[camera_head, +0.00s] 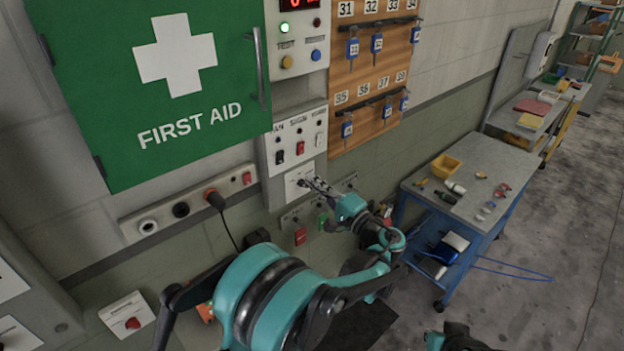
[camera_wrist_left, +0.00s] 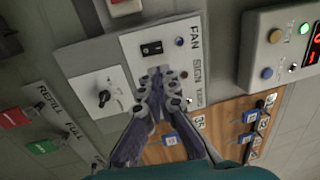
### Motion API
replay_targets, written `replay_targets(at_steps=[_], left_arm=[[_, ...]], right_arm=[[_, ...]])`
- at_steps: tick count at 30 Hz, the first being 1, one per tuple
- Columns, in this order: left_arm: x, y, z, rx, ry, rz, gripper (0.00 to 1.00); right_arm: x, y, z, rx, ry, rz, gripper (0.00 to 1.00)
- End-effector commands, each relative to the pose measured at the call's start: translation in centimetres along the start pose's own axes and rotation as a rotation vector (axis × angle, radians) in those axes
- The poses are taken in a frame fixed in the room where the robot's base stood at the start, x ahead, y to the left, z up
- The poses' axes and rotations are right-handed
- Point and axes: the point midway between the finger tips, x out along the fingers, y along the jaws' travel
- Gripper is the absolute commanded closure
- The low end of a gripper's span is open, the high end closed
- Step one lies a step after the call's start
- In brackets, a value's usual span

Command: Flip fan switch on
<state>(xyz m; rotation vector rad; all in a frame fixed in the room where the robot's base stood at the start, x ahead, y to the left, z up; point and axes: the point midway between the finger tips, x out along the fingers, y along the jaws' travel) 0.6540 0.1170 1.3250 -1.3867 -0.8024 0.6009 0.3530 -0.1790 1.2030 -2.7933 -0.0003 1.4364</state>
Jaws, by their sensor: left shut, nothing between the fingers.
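The fan switch (camera_head: 279,157) is a small black rocker under the FAN label, leftmost on the white switch panel (camera_head: 283,125) below the first aid cabinet. In the left wrist view the fan switch (camera_wrist_left: 152,47) is unobstructed, with a dark indicator beside it. My left gripper (camera_head: 306,184) is shut and empty, in front of the wall just below the panel in the head view. In the left wrist view its fingertips (camera_wrist_left: 158,74) appear past the fan switch and cover the neighbouring switch. Contact with the panel cannot be told. My right gripper is not in view.
A red switch (camera_head: 300,148) and a white switch (camera_head: 319,140) share the panel. A plate with a black knob (camera_wrist_left: 103,97) is close by. A key board (camera_head: 366,80) hangs to the right. A socket strip (camera_head: 190,203) with a plugged cable runs left. A blue cart (camera_head: 470,185) stands right.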

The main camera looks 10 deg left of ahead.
Motion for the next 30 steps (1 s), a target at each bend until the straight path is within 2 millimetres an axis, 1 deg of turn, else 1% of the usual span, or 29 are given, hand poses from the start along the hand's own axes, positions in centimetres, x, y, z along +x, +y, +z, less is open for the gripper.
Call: replay_targets(at_steps=[1, 9, 12, 15, 18, 21, 30], left_arm=[[1.2, -0.1, 0.1, 0.001, -0.004, 0.0, 1.0], [7.0, 0.0, 0.1, 0.0, -0.003, 0.0, 1.0], [8.8, 0.0, 0.1, 0.0, -0.002, 0.0, 1.0], [10.0, -0.1, 0.0, 0.0, -0.001, 0.0, 1.0], [10.8, 0.0, 0.0, 0.0, -0.001, 0.0, 1.0], [11.2, 0.0, 0.0, 0.0, 0.0, 0.0, 1.0], [11.3, 0.0, 0.0, 0.0, 0.001, 0.0, 1.0]], right_arm=[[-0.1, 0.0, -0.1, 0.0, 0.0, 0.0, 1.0], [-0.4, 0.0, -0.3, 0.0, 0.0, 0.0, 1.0], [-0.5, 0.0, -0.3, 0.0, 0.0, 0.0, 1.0], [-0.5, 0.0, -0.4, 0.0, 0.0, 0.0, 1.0], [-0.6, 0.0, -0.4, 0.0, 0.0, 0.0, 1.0], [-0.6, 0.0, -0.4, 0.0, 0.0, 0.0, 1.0], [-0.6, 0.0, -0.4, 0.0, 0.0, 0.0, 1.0]])
